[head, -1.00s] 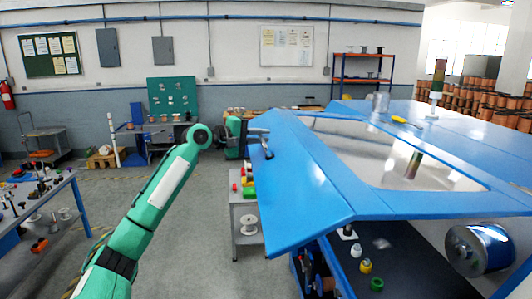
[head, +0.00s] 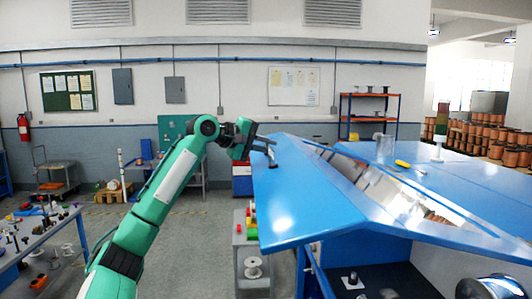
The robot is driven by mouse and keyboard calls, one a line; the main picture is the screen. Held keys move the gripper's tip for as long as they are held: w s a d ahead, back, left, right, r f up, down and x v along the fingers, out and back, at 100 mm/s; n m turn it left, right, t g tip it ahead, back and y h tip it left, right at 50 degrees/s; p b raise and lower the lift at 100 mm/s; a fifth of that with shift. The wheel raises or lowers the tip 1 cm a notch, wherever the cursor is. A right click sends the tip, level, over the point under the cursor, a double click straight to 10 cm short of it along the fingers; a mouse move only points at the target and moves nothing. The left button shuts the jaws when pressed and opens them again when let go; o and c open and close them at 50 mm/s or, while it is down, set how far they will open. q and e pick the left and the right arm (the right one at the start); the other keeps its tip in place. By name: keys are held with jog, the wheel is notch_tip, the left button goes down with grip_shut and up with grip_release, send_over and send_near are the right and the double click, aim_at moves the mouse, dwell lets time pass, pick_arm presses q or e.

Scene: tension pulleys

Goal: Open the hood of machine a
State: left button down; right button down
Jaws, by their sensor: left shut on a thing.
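The hood (head: 320,190) of the blue machine is a large blue panel with a clear window (head: 405,195). Its near edge is lifted well above the dark work bed (head: 370,275), so the hood stands partly open. A dark handle (head: 272,160) sits at the hood's left edge. My left gripper (head: 264,147) is shut on this handle, with my green arm reaching up from the lower left. The exact finger contact is small and hard to make out. My right gripper is not in view.
A yellow-handled screwdriver (head: 403,164), a clear cylinder (head: 384,148) and a signal tower (head: 440,128) stand or lie on the machine's top. A grey cart (head: 243,240) with coloured parts stands left of the machine. A workbench (head: 45,240) is at far left, with open floor between.

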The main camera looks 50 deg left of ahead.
pick_arm(q)
jog(key=shift+w+d+r, duration=0.1)
jog(key=shift+w+r, duration=0.05)
jog(key=shift+r, duration=0.1)
dwell(0.3)
jog(key=c, duration=1.5)
grip_release()
jog(key=shift+w+d+r, duration=0.1)
jog(key=shift+o, duration=0.2)
